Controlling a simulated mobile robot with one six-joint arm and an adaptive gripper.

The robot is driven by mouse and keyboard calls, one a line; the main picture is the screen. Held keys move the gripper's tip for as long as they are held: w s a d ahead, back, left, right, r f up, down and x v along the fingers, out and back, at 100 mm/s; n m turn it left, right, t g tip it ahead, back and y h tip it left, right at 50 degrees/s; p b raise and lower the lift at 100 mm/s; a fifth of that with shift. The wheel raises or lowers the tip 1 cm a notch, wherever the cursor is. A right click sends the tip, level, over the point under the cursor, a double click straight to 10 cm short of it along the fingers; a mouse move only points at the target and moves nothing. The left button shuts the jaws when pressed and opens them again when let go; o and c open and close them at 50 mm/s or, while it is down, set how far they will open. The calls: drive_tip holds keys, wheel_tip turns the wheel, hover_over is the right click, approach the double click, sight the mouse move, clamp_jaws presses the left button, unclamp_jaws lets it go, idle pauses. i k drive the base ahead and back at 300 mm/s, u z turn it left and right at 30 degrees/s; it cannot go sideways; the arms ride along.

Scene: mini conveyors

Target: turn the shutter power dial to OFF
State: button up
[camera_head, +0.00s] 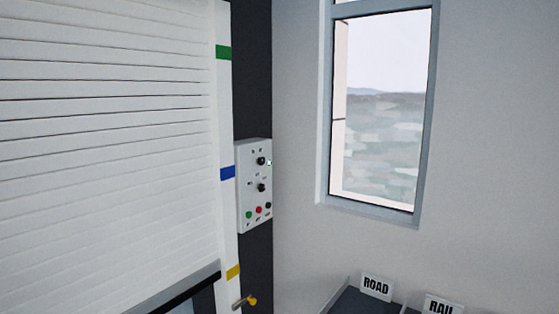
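A pale control box (241,213) is mounted on the dark strip of wall beside the shutter. It carries two black dials, an upper dial (261,161) and a lower dial (262,188). Their labels are too small to read, so I cannot tell which is the power dial or where each one points. Below them is a row with a green button (248,215), a red button (258,210) and a black button (267,206). The white slatted shutter (110,130) fills the left side, its dark bottom edge raised above an opening. My gripper is not in view.
The shutter's white side rail (226,110) bears green, blue and yellow marks. A yellow-tipped handle (251,301) sticks out low beside it. ROAD (376,287) and RAIL (442,306) signs stand at the bottom right. A window (380,110) is in the grey wall.

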sight(261, 162)
drive_tip(key=z, duration=0.1)
drive_tip(key=i, duration=1.25)
drive_tip(key=u, duration=0.45)
